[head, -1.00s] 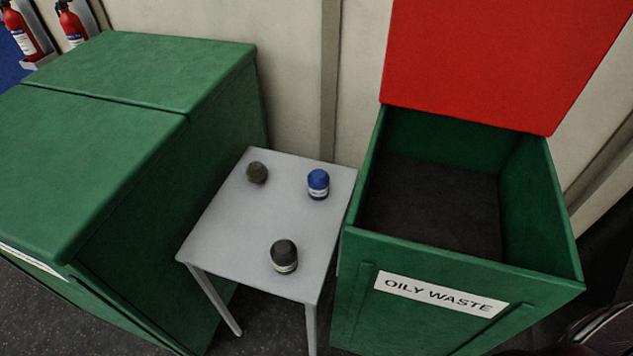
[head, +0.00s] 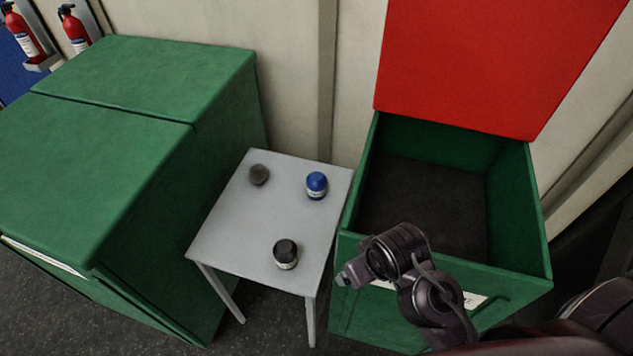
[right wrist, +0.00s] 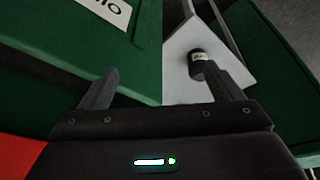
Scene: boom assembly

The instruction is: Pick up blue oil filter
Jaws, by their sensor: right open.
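The blue oil filter (head: 316,185) stands upright on the back right part of a small grey table (head: 228,231). A black filter with a pale label (head: 286,254) stands near the table's front edge, and a small dark round item (head: 259,174) sits at its back left. My right gripper (head: 345,278) is in front of the open bin, to the right of the table and apart from the blue filter. In the right wrist view the gripper (right wrist: 160,88) is open and empty, with the black filter (right wrist: 197,66) beyond its right finger. The blue filter is not visible there. My left gripper is out of view.
An open green bin (head: 535,215) with a raised red lid (head: 490,60) stands close to the table's right side. A closed green bin (head: 110,130) stands on the left. A wall is behind the table. Two fire extinguishers (head: 75,28) are at the far left.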

